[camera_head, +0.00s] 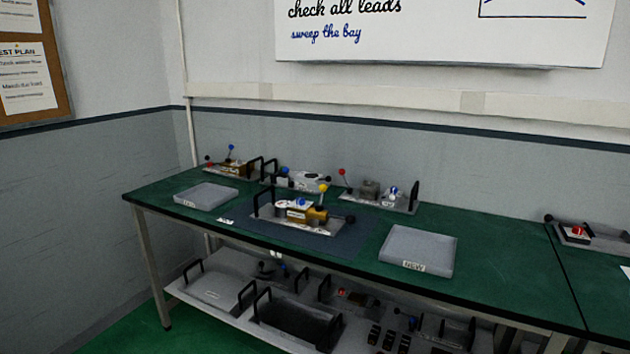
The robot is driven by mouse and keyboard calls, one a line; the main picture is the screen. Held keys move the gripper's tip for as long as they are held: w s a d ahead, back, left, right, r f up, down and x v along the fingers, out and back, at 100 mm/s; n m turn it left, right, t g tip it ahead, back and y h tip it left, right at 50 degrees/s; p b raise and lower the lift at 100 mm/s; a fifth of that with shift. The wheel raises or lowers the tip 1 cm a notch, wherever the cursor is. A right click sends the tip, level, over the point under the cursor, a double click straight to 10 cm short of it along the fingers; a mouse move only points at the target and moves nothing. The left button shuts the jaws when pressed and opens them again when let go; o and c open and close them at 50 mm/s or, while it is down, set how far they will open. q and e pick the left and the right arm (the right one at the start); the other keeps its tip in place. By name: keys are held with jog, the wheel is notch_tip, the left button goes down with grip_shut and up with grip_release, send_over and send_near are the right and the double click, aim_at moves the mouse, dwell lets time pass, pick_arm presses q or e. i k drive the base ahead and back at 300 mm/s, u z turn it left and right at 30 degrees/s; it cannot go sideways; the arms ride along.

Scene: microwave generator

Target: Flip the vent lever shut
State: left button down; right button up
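A generator unit (298,213) with a white and yellow body and black handles sits on a dark mat on the green bench. A yellow-knobbed lever (323,189) stands up from it, and a black knob (350,219) sticks out at its right end. A blue part shows on its top. Other lever-bearing units stand behind: one with a blue knob (230,148) at the back left, one with a red knob (342,172) at the back right. No label tells me which lever is the vent lever. Neither of my grippers is in view.
A grey tray (207,187) lies left of the mat (265,236), and a tray marked NEW (447,242) lies right. A lower shelf (190,291) holds more trays and parts. A red-topped unit (577,231) is at far right. The bench between it and the NEW tray is clear.

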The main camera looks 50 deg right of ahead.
aim_at(323, 188)
jog(key=z, duration=0.45)
jog(key=i, duration=0.9)
jog(key=z, duration=1.35)
jog(key=i, duration=0.65)
jog(key=z, duration=0.5)
